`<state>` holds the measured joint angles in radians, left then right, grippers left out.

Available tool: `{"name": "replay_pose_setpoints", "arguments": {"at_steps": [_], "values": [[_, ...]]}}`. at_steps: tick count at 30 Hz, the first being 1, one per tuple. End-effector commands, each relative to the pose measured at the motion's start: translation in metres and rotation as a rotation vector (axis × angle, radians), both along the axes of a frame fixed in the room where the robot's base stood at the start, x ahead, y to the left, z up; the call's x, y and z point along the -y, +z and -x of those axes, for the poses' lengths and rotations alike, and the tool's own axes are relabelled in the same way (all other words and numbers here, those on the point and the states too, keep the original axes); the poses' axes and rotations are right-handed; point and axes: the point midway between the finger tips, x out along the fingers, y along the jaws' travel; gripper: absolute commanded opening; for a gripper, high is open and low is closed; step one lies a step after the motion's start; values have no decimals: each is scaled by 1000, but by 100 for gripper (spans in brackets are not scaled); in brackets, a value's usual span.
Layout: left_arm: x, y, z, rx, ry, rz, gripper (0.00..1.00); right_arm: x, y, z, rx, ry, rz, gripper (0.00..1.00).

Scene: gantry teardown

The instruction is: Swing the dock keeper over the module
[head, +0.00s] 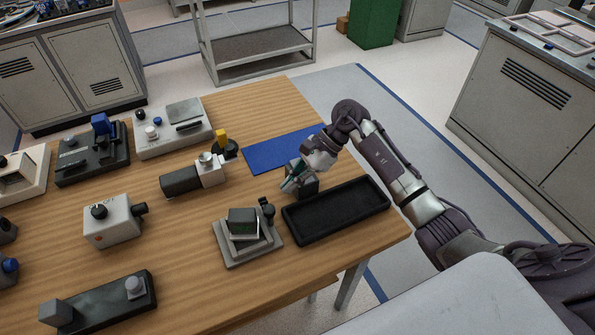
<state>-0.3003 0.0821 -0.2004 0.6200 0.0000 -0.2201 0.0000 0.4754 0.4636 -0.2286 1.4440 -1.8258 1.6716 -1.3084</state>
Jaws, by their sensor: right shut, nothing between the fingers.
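The dock (240,252) is a stepped light-grey base on the wooden table, left of the black tray. My left gripper is out of view.
An empty black tray (336,211) lies at the table's right edge, with a blue mat (280,150) behind. A grey box with a black knob (112,222), a dark fixture (100,303) and several other fixtures fill the left. Bare wood (190,240) lies left of the dock.

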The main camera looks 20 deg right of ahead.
Motion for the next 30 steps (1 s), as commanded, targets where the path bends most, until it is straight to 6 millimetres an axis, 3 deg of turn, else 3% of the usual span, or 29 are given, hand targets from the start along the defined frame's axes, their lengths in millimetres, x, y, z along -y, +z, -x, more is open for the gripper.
{"name": "replay_pose_setpoints", "arguments": {"at_steps": [3,9,22,26,30], "values": [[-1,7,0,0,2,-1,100,-16,-13,1,-2,1,-5,0],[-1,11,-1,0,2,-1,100,-31,-29,1,1,-1,-2,0],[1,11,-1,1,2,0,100,-34,-34,1,2,-1,1,0],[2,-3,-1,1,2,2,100,-33,-38,-2,10,1,4,0],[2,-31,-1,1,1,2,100,-34,-42,-5,15,2,6,0]]}}
